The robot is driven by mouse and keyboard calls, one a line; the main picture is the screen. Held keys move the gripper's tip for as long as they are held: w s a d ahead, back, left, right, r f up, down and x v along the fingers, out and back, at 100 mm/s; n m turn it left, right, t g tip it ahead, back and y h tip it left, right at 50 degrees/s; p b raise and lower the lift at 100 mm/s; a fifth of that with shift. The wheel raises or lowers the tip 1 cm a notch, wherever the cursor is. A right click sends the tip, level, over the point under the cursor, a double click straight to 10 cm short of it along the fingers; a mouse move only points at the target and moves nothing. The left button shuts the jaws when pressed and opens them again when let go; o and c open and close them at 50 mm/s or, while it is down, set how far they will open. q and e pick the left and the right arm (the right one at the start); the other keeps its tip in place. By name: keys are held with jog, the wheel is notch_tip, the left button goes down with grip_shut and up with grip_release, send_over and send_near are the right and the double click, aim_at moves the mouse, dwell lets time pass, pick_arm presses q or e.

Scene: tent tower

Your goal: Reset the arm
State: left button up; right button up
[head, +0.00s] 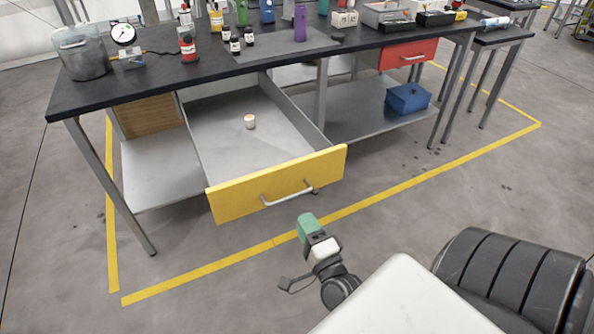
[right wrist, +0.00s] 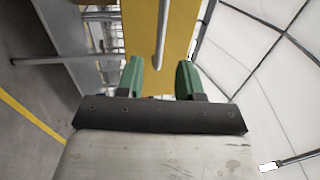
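My right gripper (head: 306,226) is in front of the yellow-fronted drawer, below and near its handle in the head view. In the right wrist view its two green fingers (right wrist: 162,78) stand apart with nothing between them; the drawer's metal handle (right wrist: 161,35) lies beyond the tips. The drawer (head: 240,190) is pulled open under the black-topped workbench, and a small whitish object (head: 250,121) stands inside it. My left gripper is not in view.
The workbench top (head: 150,75) carries bottles, a gauge, a metal pot (head: 82,55) and trays. A red drawer (head: 408,55) is at the right, and a blue box (head: 408,98) is on the lower shelf. Yellow floor lines surround the bench; the floor at front left is clear.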

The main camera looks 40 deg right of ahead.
jog(key=shift+v, duration=1.1)
jog(key=shift+f, duration=0.1)
jog(key=s+a+f+n+g+y+p, duration=0.25)
jog(key=f+n, duration=0.25)
jog(key=f, duration=0.4)
jog(key=s+a+f+n+g+y+p, duration=0.15)
jog(key=s+f+n+g, duration=0.25)
jog(key=f, duration=0.4)
jog(key=s+a+f+n+g+y+p, duration=0.1)
jog(key=s+a+f+n+g, duration=0.3)
jog(key=f, duration=0.5)
jog(key=s+f+n+g+p, duration=0.1)
jog(key=s+f+n+g, duration=0.3)
jog(key=s, duration=0.5)
jog(key=s+f+n+g+p, duration=0.1)
jog(key=s+f+n+g, duration=0.3)
jog(key=s, duration=0.6)
notch_tip(320, 180, down, 2)
jog(key=shift+f+n+p, duration=0.1)
jog(key=shift+n+p, duration=0.25)
jog(key=shift+n, duration=0.85)
